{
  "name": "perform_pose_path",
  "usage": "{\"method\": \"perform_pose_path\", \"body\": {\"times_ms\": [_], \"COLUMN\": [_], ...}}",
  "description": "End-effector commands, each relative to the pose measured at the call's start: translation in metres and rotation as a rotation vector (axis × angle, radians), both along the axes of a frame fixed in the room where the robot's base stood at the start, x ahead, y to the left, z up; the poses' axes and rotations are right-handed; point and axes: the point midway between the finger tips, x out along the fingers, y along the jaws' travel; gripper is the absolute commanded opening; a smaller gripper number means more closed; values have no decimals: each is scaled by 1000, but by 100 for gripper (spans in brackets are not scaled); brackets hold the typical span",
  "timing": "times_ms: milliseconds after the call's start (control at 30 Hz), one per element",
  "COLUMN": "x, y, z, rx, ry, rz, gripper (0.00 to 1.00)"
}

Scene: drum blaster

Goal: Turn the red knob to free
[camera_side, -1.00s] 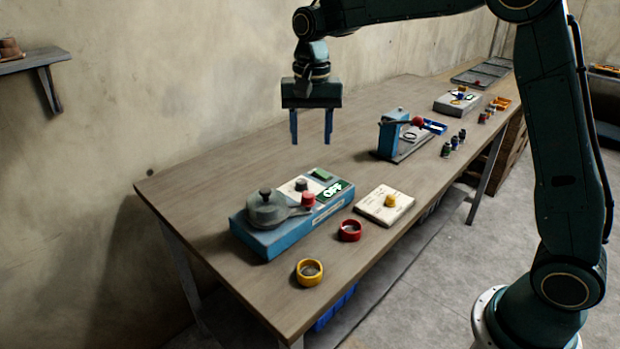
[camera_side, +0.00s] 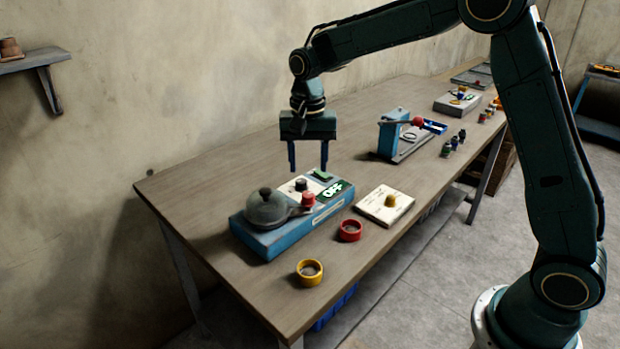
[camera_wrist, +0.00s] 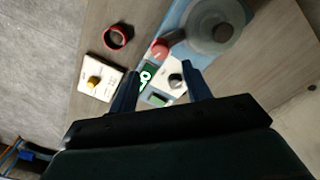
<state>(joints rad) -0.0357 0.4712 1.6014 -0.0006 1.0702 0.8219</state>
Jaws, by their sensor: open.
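The red knob (camera_side: 308,200) stands on the blue box (camera_side: 285,233), at the end of the handle of a grey round lid (camera_side: 266,207). A small dark knob (camera_side: 300,184) is behind it on a white plate, near a green panel reading "OFF" (camera_side: 332,190). My gripper (camera_side: 308,170) points down, open and empty, above the back part of the box. In the wrist view the red knob (camera_wrist: 160,48) lies beyond the fingertips, and the dark knob (camera_wrist: 175,80) shows between the fingers (camera_wrist: 161,68).
A white plate with a yellow knob (camera_side: 390,200), a red ring (camera_side: 350,230) and a yellow ring (camera_side: 310,272) are on the table (camera_side: 200,190) near the box. A blue lever device (camera_side: 393,135) stands farther back. The table left of the box is clear.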

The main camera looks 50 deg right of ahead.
Motion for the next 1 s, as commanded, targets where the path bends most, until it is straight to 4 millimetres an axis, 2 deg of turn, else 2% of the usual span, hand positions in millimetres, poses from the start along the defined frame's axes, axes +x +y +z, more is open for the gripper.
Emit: {"method": "perform_pose_path", "body": {"times_ms": [200, 500, 700, 967, 1000], "x": [0, 0, 0, 0, 0], "y": [0, 0, 0, 0, 0], "z": [-35, -69, -76, -77, -77], "rx": [1, 0, 1, 1, 1], "ry": [4, 1, -1, -1, -1], "rz": [0, 0, 0, 0, 0], "gripper": [48, 48, 48, 48, 41]}}
